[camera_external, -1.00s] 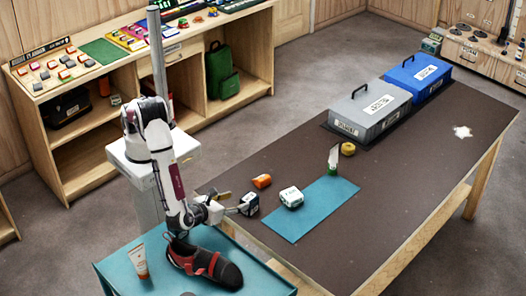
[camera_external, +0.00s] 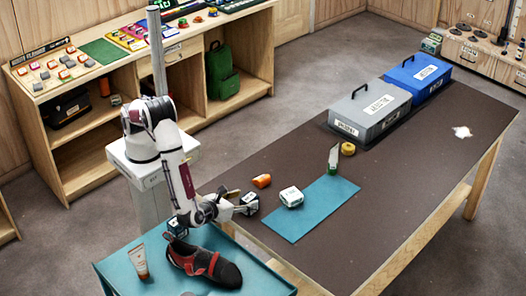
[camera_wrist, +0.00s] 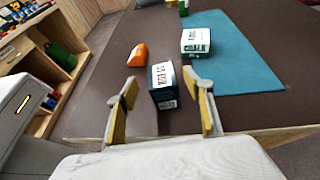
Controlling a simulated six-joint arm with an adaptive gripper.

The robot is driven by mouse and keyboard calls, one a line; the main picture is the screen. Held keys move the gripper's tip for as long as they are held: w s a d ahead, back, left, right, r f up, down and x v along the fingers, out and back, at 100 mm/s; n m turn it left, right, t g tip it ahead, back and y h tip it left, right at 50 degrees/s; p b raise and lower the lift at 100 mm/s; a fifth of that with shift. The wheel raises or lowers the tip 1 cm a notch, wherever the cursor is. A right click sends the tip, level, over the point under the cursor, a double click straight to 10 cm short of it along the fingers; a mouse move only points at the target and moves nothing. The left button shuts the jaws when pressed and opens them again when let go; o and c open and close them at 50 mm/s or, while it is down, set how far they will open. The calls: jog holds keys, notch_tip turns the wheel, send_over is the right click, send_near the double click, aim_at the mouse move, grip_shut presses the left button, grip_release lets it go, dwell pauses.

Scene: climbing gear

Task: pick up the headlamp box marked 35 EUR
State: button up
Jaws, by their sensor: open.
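A small dark blue and white box (camera_wrist: 162,82) stands on the brown table near its near edge. Its white face reads as 35 EUR in the wrist view, with a small printed label below. In the external view the box (camera_external: 251,199) is partly covered by my gripper (camera_external: 236,205). In the wrist view my gripper (camera_wrist: 163,95) is open, with yellow-padded fingers on either side of the box's near end. The fingers look apart from the box, and nothing is held.
A white and green box (camera_external: 291,197) sits on the teal mat (camera_external: 318,207), and an orange object (camera_external: 262,181) lies left of it. Another small dark box (camera_external: 175,226) stands behind the shoe (camera_external: 205,265) on the teal tray. Grey (camera_external: 370,112) and blue cases stand farther back.

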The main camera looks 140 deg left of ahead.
aim_at(248, 197)
jog(key=shift+x, duration=1.75)
jog(key=shift+w, duration=0.15)
jog(key=c, duration=1.2)
